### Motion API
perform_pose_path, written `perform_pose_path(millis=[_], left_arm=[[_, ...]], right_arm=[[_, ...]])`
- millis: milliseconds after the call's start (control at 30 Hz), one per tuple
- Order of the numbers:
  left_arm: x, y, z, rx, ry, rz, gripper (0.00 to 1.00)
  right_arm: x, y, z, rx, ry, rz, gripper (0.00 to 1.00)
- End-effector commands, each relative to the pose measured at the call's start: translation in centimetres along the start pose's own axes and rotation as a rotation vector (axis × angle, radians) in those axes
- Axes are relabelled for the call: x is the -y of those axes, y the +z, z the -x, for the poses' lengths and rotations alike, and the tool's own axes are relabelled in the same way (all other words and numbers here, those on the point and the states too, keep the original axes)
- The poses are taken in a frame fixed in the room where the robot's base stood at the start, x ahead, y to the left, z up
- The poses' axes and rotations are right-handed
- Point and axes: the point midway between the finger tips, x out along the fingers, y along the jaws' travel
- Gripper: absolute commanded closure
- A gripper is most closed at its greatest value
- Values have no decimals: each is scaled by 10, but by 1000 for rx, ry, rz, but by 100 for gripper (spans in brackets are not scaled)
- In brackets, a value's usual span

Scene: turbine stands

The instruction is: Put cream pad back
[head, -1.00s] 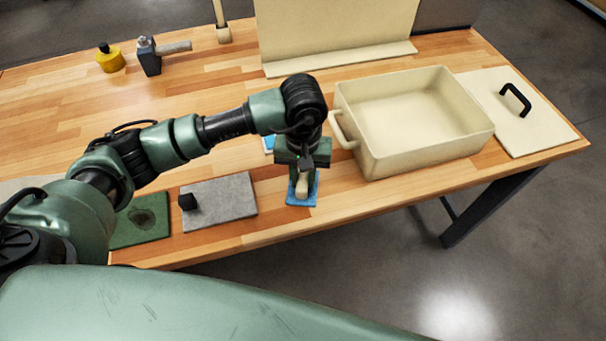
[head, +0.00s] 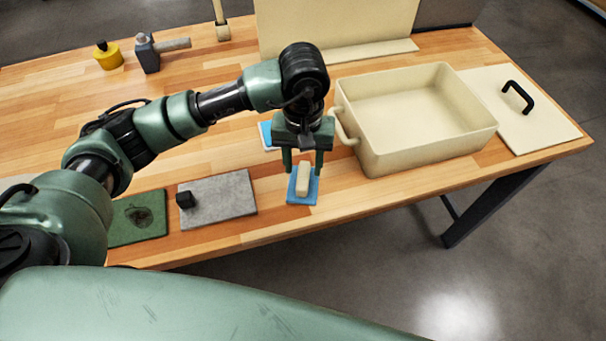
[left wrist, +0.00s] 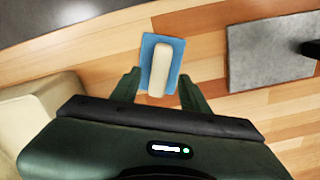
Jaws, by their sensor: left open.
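The cream pad (head: 303,177), a small rounded block, lies on a small blue mat (head: 294,197) near the table's front edge. My left gripper (head: 303,169) is open and empty, its two fingers pointing down above and slightly behind the pad. In the left wrist view the cream pad (left wrist: 160,68) lies lengthwise on the blue mat (left wrist: 148,46), and the open fingers (left wrist: 158,80) stand on either side of its near end in the picture. My right gripper is not in view.
A cream bin (head: 428,160) with a side handle stands right of the gripper, beside a cream lid (head: 540,130) with a black handle. A grey slab (head: 225,193) with a black knob and a green mat (head: 128,232) lie left. A hammer (head: 150,55) and yellow container (head: 108,56) stand farther back.

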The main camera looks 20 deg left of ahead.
Motion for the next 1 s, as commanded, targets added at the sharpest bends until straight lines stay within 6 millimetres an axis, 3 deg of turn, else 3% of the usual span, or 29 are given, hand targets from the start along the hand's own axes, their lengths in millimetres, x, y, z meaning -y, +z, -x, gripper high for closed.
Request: perform_pose_path(millis=[200, 400, 1000], left_arm=[[0, -1, 45, -6, 2, -1, 55], [0, -1, 71, -2, 0, 1, 55], [0, 0, 77, 1, 0, 0, 55]], right_arm=[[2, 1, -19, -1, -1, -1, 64], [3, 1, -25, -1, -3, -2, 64], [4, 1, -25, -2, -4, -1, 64]])
